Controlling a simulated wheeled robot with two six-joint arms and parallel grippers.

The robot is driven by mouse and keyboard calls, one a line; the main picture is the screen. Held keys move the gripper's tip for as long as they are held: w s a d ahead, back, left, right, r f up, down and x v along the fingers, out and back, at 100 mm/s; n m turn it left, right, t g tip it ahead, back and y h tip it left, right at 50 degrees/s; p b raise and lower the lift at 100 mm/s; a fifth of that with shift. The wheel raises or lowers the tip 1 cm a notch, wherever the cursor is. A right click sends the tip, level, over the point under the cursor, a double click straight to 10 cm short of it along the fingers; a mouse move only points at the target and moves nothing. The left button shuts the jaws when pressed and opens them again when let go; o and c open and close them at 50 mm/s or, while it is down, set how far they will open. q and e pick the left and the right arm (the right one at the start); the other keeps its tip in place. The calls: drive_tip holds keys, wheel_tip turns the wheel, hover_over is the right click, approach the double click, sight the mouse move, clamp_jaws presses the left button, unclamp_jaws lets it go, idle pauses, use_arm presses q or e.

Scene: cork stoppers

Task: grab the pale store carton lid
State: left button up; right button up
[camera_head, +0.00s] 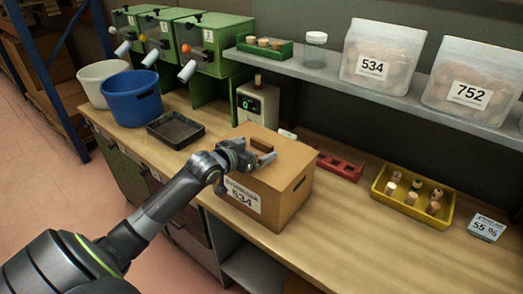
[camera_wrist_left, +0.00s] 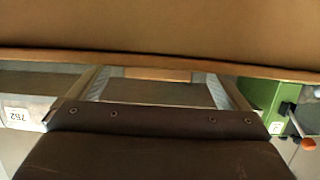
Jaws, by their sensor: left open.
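The brown cardboard carton (camera_head: 290,205) stands on the wooden counter with a label reading 534 on its front. Its lid (camera_head: 292,156) lies on top, with a darker raised grip (camera_head: 262,146). My left gripper (camera_head: 255,156) is open just above the lid, by the raised grip. In the left wrist view the lid (camera_wrist_left: 160,30) fills the top. A light brown strip (camera_wrist_left: 157,74), which looks like the grip, shows between the two spread fingertips (camera_wrist_left: 160,82). I cannot tell whether the fingers touch it. My right gripper is not in view.
A black tray (camera_head: 175,130), blue bucket (camera_head: 131,97) and white bucket (camera_head: 101,78) stand left. A grey device (camera_head: 258,103) and red rack (camera_head: 338,164) are behind the carton. A yellow tray (camera_head: 412,208) of stoppers is right. The front right counter is clear.

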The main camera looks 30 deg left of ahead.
sight(260, 146)
use_arm(q)
drive_tip(key=x, duration=0.3)
drive_tip(key=shift+w+d+r+p, duration=0.15)
drive_tip(key=shift+w+r+p, duration=0.05)
drive_tip(key=shift+p, duration=0.2)
drive_tip(key=shift+w+f, duration=0.15)
drive_tip(key=shift+w, duration=0.1)
